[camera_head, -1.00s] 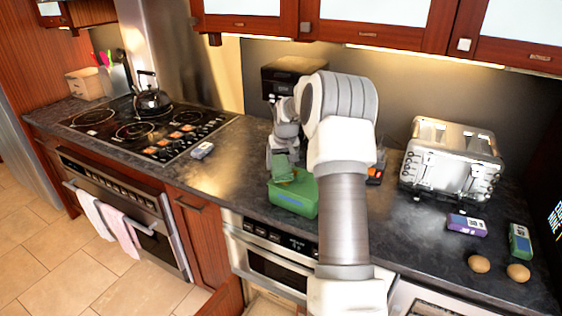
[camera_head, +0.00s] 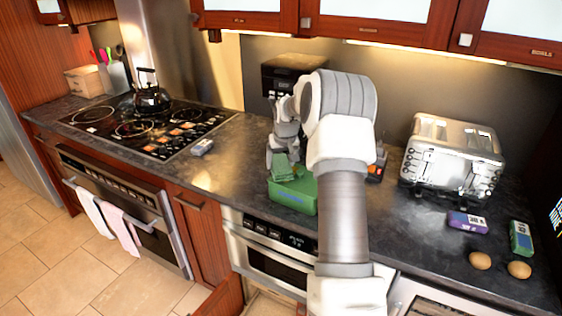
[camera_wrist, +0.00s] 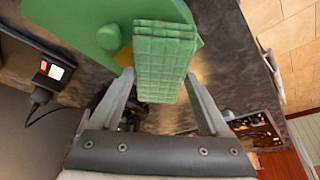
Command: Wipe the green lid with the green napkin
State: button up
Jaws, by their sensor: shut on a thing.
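The green napkin (camera_wrist: 163,55) is a folded, checked cloth in the wrist view. My gripper (camera_wrist: 158,85) is shut on it, with one finger on each side. The napkin also shows in the head view (camera_head: 281,166), over the left part of the green lid. The green lid (camera_wrist: 98,18) lies under and beyond the napkin in the wrist view, with a round green knob beside the napkin. In the head view the lid tops a green box (camera_head: 293,196) near the counter's front edge. I cannot tell whether napkin and lid touch. My arm hides the box's right side.
The dark counter (camera_head: 232,170) is clear left of the box. A small grey object (camera_head: 202,147) lies near the stove (camera_head: 150,127). A toaster (camera_head: 452,160), a purple box (camera_head: 467,222), a green carton (camera_head: 521,238) and two brown round items (camera_head: 480,261) stand to the right.

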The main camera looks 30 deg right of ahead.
jog(key=shift+f, duration=0.45)
jog(key=shift+s, duration=0.1)
